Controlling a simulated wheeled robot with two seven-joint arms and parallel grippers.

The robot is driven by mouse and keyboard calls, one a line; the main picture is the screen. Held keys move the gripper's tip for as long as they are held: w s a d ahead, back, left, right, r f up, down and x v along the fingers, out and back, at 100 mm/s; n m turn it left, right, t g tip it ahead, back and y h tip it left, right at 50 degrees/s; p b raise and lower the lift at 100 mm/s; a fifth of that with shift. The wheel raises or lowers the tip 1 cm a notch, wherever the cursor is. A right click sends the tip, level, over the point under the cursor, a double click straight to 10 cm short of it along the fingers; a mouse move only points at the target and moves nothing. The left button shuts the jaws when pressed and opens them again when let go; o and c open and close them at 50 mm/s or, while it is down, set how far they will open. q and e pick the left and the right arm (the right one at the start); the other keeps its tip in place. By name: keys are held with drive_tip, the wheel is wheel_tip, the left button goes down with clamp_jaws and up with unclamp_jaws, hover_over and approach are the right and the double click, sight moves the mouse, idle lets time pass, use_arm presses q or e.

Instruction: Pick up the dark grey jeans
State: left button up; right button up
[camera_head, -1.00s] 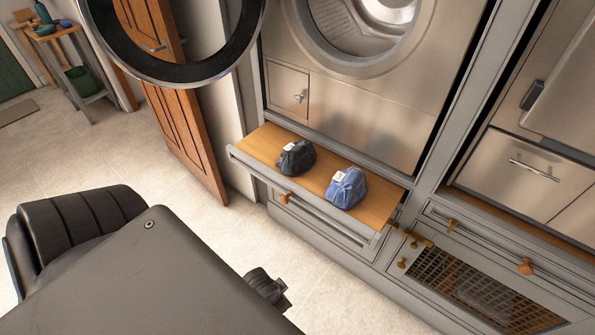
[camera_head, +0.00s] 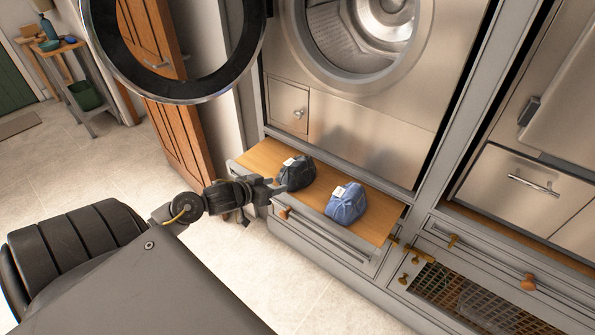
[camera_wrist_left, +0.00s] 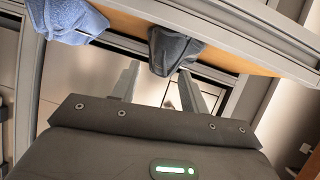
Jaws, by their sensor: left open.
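The dark grey jeans (camera_head: 297,173) lie as a folded bundle with a pale label on the wooden pull-out shelf (camera_head: 260,156) below the washing machine. In the left wrist view the jeans (camera_wrist_left: 172,50) hang slightly over the shelf edge, beyond the fingers. My left gripper (camera_head: 277,187) is open at the front edge of the shelf, just left of the jeans. In the left wrist view its two fingers (camera_wrist_left: 160,88) are spread with the jeans ahead of the gap. I cannot tell whether they touch. My right gripper is not in view.
Blue jeans (camera_head: 346,204) lie on the same shelf, right of the grey ones. The washing machine's round door (camera_head: 172,98) stands open at upper left. A drawer front with knobs (camera_head: 284,212) is under the shelf. Floor is clear in front.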

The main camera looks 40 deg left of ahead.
sight(295, 166)
use_arm(q)
drive_tip(key=shift+t+h, duration=0.3)
drive_tip(key=shift+h, duration=0.2)
drive_tip(key=shift+w+a+f, duration=0.15)
drive_tip(key=shift+w+f, duration=0.1)
drive_tip(key=shift+w, duration=1.75)
drive_tip(key=shift+w+a+f, duration=0.1)
drive_tip(key=shift+w+f, duration=0.1)
drive_tip(key=shift+w, duration=1.75)
drive_tip(key=shift+w+a+f, duration=0.15)
drive_tip(key=shift+w+f, duration=0.1)
drive_tip(key=shift+w, duration=1.75)
drive_tip(key=c, duration=0.9)
drive_tip(key=shift+r, duration=0.1)
clamp_jaws()
